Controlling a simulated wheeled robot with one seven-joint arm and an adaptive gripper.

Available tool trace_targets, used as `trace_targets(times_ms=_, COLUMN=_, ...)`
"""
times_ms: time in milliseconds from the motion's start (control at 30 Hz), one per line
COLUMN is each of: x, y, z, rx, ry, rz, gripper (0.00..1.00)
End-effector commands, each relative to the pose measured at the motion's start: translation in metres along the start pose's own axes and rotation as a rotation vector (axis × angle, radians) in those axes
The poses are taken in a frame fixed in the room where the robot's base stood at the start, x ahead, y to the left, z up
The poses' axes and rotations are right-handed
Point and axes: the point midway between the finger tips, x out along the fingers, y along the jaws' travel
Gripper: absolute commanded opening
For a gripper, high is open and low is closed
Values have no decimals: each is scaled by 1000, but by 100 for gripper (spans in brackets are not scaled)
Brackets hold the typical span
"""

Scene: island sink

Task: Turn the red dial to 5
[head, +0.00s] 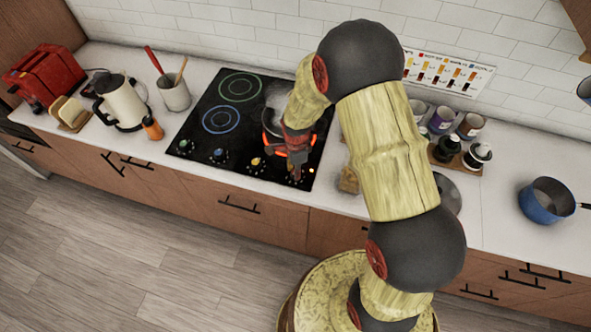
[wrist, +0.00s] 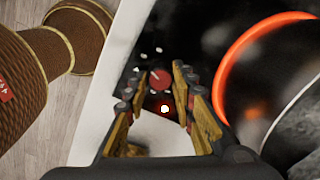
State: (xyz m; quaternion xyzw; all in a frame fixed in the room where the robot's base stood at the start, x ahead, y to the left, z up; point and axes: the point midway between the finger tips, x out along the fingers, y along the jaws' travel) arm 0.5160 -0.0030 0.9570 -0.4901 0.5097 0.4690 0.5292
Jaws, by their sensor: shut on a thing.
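The red dial (wrist: 160,79) sits on the front strip of the black cooktop (head: 240,130), with a pale pointer line toward its upper left in the wrist view. Small white marks lie around it, too blurred to read as numbers. My gripper (wrist: 159,83) is over the dial, with its fingertips on either side, shut on it. A red glow spot shows just below the dial. In the head view my gripper (head: 294,172) points down at the cooktop's front right corner and hides the red dial.
An orange-glowing burner ring (wrist: 230,70) is close beside my gripper, with a pot (head: 277,100) at that burner. Yellow (head: 255,162), blue (head: 218,153) and green (head: 188,146) dials are to the left. A blue pan (head: 546,204) stands far right.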

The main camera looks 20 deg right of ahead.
Motion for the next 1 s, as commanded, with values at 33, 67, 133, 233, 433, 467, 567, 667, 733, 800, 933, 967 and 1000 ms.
trace_targets(times_ms=33, x=-1, y=-2, z=0, rx=0, ry=0, rz=-3, gripper=0)
trace_targets(times_ms=67, x=-1, y=-1, z=0, rx=0, ry=0, rz=-3, gripper=0)
trace_targets(times_ms=133, x=-1, y=-1, z=0, rx=0, ry=0, rz=-3, gripper=28)
trace_targets(times_ms=233, x=-1, y=-1, z=0, rx=-1, ry=0, rz=-2, gripper=34)
trace_targets(times_ms=433, x=0, y=-1, z=0, rx=-1, ry=0, rz=-1, gripper=44)
trace_targets(times_ms=467, x=0, y=0, z=0, rx=-1, ry=0, rz=-1, gripper=44)
trace_targets(times_ms=567, x=0, y=0, z=0, rx=-1, ry=0, rz=-1, gripper=44)
trace_targets(times_ms=667, x=0, y=0, z=0, rx=-1, ry=0, rz=0, gripper=44)
trace_targets(times_ms=733, x=-2, y=0, z=0, rx=-1, ry=0, rz=-1, gripper=44)
trace_targets(times_ms=800, x=-7, y=-1, z=0, rx=-1, ry=0, rz=-2, gripper=44)
trace_targets(times_ms=933, x=-25, y=-2, z=0, rx=-1, ry=0, rz=-5, gripper=44)
trace_targets(times_ms=967, x=-31, y=-2, z=0, rx=-1, ry=0, rz=-5, gripper=44)
trace_targets(times_ms=1000, x=-39, y=-2, z=0, rx=-1, ry=0, rz=-5, gripper=44)
